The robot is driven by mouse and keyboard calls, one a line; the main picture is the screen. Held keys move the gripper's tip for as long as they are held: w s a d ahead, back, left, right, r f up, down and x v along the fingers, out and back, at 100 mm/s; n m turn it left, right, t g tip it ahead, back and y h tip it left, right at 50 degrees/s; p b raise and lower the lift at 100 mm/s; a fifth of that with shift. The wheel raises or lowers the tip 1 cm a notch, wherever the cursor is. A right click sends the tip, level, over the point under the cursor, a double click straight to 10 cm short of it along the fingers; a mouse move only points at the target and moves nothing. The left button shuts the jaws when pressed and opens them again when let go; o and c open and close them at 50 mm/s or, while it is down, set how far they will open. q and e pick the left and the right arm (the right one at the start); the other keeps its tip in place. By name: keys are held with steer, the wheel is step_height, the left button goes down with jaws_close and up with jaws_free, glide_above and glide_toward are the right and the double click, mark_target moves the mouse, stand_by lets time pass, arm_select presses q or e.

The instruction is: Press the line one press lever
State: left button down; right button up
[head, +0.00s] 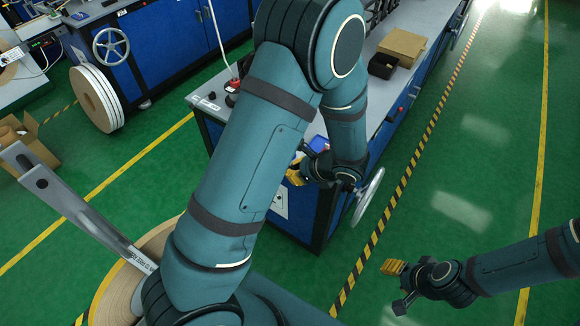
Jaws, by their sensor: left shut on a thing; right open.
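My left gripper (296,174), with yellow finger pads, is at the near corner of the blue machine (296,220) with a grey top. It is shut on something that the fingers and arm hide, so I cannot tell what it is. My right gripper (394,284) is open and empty above the green floor at the lower right. No press lever can be made out for certain. A flat grey bar (75,207) slants over a large tape roll (103,306) at the lower left. A thin upright rod with a red-and-black base (233,86) stands at the machine top's left end.
A handwheel (369,196) sticks out from the machine's side. A cardboard box (402,46) and a black bin (382,66) sit on its top. A white-sided reel (97,98) and an open carton (36,149) stand at left. The floor at right is clear.

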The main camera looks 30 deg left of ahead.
arm_select(q)
step_height(320, 180, down, 12)
steer(key=d+y+b, duration=0.2)
steer(key=y+b, duration=0.5)
steer(key=b, duration=0.2)
steer(key=shift+d+t, duration=0.3)
steer(key=shift+d, duration=0.1)
arm_select(e)
step_height(320, 180, down, 10)
steer(key=s, duration=0.1)
steer(key=shift+s+a+r+g, duration=0.15)
steer(key=shift+s+a+g, duration=0.15)
steer(key=shift+s, duration=0.1)
arm_select(q)
steer(key=shift+r, duration=0.1)
steer(key=a, duration=0.3)
steer(key=a+f, duration=0.1)
steer(key=a, duration=0.2)
steer(key=a+b, duration=0.1)
steer(key=a, duration=0.2)
steer(key=shift+w+a+f, duration=0.1)
steer(key=shift+w+f, duration=0.05)
steer(key=shift+w, duration=0.15)
step_height(320, 180, up, 3)
steer(key=shift+f, duration=0.15)
steer(key=shift+r, duration=0.6)
arm_select(e)
steer(key=shift+s+f, duration=0.1)
steer(key=shift+f, duration=0.25)
